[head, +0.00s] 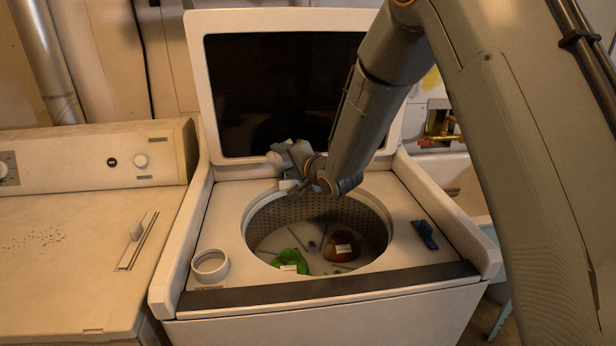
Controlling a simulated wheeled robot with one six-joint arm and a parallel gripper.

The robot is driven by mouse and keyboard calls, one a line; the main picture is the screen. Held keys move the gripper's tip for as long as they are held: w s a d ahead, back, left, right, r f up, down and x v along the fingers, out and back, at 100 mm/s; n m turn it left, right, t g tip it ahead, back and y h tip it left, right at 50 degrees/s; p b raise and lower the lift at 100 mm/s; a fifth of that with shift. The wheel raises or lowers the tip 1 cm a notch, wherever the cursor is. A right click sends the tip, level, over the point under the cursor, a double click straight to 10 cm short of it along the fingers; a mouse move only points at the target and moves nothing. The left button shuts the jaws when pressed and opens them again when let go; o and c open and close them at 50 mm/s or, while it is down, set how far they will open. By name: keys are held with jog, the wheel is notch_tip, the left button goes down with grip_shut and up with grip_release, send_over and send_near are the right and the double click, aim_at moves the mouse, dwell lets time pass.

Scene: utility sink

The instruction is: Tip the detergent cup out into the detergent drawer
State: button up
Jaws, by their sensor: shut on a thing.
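My gripper (288,166) is above the back edge of the open washer drum, in front of the raised lid. It is shut on a small pale thing (281,149), mostly hidden by the jaws. It may be the detergent cup, but its shape and tilt are unclear. A white round ring with an open middle (210,278) is at the front left of the washer top, well away from my gripper. It looks like the detergent opening. No drawer shape can be made out.
A blue object (425,234) lies on the right of the washer top. The lid (195,80) stands open behind. A second machine (75,250) stands left.

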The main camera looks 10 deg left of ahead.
jog(key=shift+f+m, duration=0.2)
jog(key=shift+m, duration=0.1)
dwell(0.4)
jog(key=shift+w+d+r+m+y, duration=0.2)
jog(key=shift+d+m+y, duration=0.15)
jog(key=shift+d, duration=0.1)
jog(key=shift+w+d+r+m+y, duration=0.2)
jog(key=shift+d+m+y, duration=0.05)
jog(key=shift+d+m, duration=0.15)
dwell(0.5)
jog(key=shift+w+d+f+m+y, duration=0.1)
jog(key=shift+d+f+m+y, duration=0.25)
jog(key=shift+m, duration=0.3)
dwell(0.7)
jog(key=shift+r+m, duration=0.1)
jog(key=shift+m, duration=0.2)
dwell(0.4)
